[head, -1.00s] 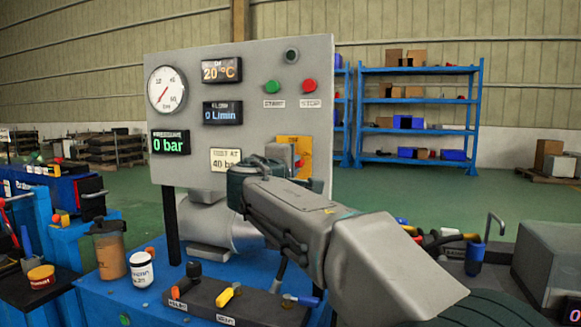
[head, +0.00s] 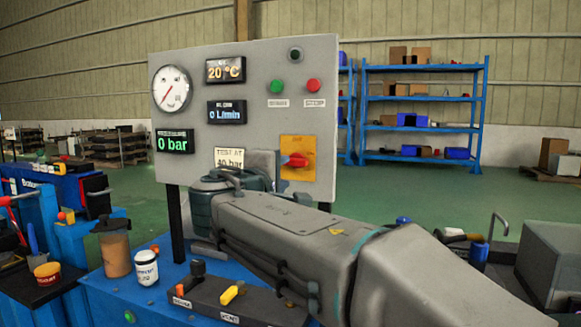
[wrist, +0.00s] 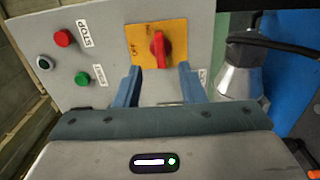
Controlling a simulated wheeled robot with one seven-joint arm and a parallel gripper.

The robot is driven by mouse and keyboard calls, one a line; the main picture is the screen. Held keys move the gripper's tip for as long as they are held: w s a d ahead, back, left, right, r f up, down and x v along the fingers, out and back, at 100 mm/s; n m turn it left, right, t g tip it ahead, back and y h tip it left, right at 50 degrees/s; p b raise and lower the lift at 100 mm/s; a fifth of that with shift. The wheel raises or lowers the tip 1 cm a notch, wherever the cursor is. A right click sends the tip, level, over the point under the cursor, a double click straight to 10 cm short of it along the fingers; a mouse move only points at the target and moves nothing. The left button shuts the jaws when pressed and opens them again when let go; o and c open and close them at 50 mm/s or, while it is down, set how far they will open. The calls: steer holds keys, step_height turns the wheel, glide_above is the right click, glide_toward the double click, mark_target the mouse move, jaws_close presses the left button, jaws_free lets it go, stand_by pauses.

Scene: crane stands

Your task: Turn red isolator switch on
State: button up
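The red isolator switch (head: 295,161) is a red knob on a yellow plate (head: 297,178) at the lower right of the grey panel. In the head view its handle lies roughly level. The wrist view shows the red knob (wrist: 158,46) on its yellow plate, with small lettering beside it. My gripper (wrist: 159,78) is open, with two blue fingers spread apart. The knob lies beyond the fingertips, roughly between them in the picture, and nothing is held. In the head view my arm hides most of the fingers, left of and below the switch.
The panel (head: 236,80) also bears a green START button (head: 277,87), a red STOP button (head: 314,86), a dial gauge (head: 171,89) and lit displays. A funnel-shaped metal part (wrist: 240,78) with a black cable is right of the fingers in the wrist view.

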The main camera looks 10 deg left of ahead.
steer(key=s, duration=0.4)
steer(key=shift+s+a, duration=0.2)
steer(key=shift+a, duration=0.15)
steer(key=s+d+f+m+g+h+p, duration=0.2)
steer(key=d+m+g+p, duration=0.5)
steer(key=d+p, duration=1.15)
steer(key=s+d+m+g+y+p, duration=0.2)
steer(key=s+d+m+g+p, duration=0.2)
steer(key=s+d+p, duration=0.2)
steer(key=s+d+f+m+g+y+p, duration=0.1)
steer(key=s+d+m+g+p, duration=0.3)
steer(key=s+p, duration=0.4)
steer(key=s+d+m+y, duration=0.1)
steer(key=s+d, duration=0.1)
steer(key=s, duration=0.1)
steer(key=shift+s+d+y, duration=0.3)
